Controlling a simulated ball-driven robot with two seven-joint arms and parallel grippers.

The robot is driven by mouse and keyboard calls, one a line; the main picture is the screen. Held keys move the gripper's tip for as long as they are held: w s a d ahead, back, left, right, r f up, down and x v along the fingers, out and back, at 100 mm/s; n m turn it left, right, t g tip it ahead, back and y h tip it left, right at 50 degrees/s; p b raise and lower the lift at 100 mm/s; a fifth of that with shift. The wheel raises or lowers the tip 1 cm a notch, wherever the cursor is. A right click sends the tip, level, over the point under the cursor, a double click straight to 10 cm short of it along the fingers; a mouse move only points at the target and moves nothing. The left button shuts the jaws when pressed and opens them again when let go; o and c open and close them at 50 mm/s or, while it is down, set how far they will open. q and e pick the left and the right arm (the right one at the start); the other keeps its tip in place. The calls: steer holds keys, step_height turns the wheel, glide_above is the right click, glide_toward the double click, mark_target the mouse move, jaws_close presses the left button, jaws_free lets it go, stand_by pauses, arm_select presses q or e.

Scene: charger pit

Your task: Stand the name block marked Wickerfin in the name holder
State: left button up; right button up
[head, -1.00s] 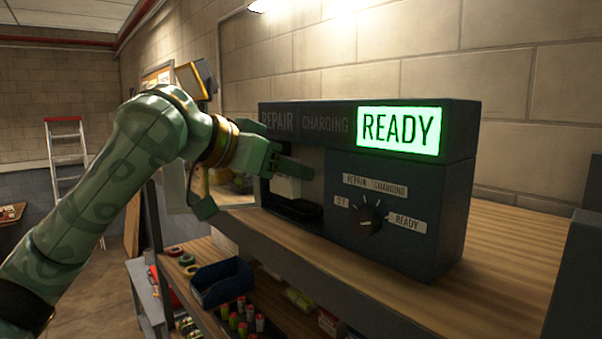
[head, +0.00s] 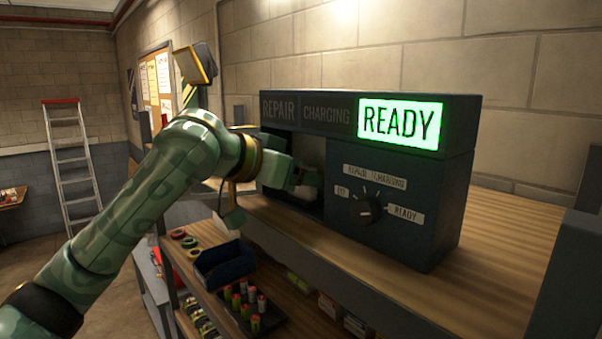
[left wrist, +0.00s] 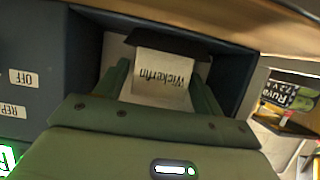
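The name block (left wrist: 164,80) is pale and marked Wickerfin. In the left wrist view its lettering is upside down. It sits between the two fingers of my left gripper (left wrist: 160,92), which appear closed on its sides. Its far edge meets a dark piece (left wrist: 118,45), apparently the name holder, inside the recess; I cannot tell whether it is seated there. In the head view my left gripper (head: 304,178) reaches into the recess at the left of the dark charger cabinet (head: 450,215), hiding most of the block. My right gripper is not in view.
The lit READY sign (head: 400,124) and a dial (head: 367,211) are on the cabinet front. The cabinet stands on a wooden shelf (head: 440,300). Below are a blue bin (head: 225,265) and several batteries (head: 250,300). A ladder (head: 72,175) stands at the left.

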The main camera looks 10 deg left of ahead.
arm_select(q)
steer(key=shift+r, duration=0.15)
steer(key=b+v, duration=0.2)
steer(key=v, duration=1)
